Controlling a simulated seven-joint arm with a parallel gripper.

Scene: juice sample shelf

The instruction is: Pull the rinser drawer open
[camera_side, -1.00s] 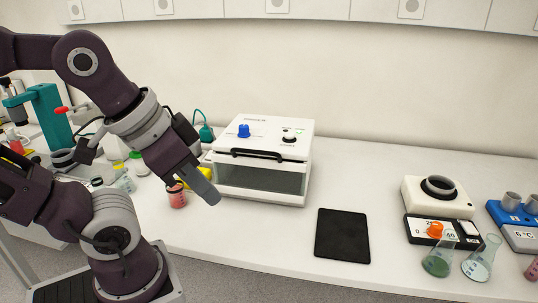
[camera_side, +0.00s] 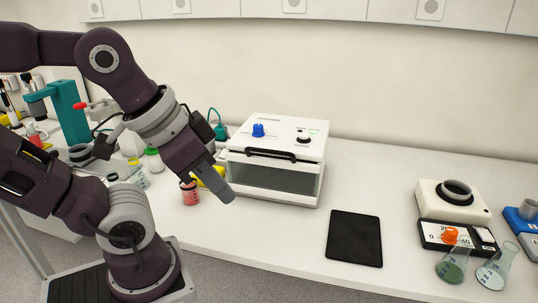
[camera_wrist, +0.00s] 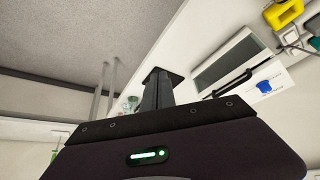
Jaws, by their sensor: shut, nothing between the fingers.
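The rinser (camera_side: 276,150) is a white box with a blue knob on top and a dark see-through front, at the middle of the bench in the side view. A black bar handle (camera_side: 270,154) runs along the upper front edge. In the wrist view the handle (camera_wrist: 233,84) lies to the right of my fingers, and the blue knob (camera_wrist: 264,87) shows beyond it. The drawer looks closed. My gripper (camera_side: 228,196) is shut and empty, in front of and left of the rinser, apart from the handle. In the wrist view its fingers (camera_wrist: 158,88) are together.
A jar of red liquid (camera_side: 190,193) stands behind my gripper, near a yellow object (camera_side: 212,180). A black mat (camera_side: 355,238) lies right of the rinser. The bench before the rinser is clear.

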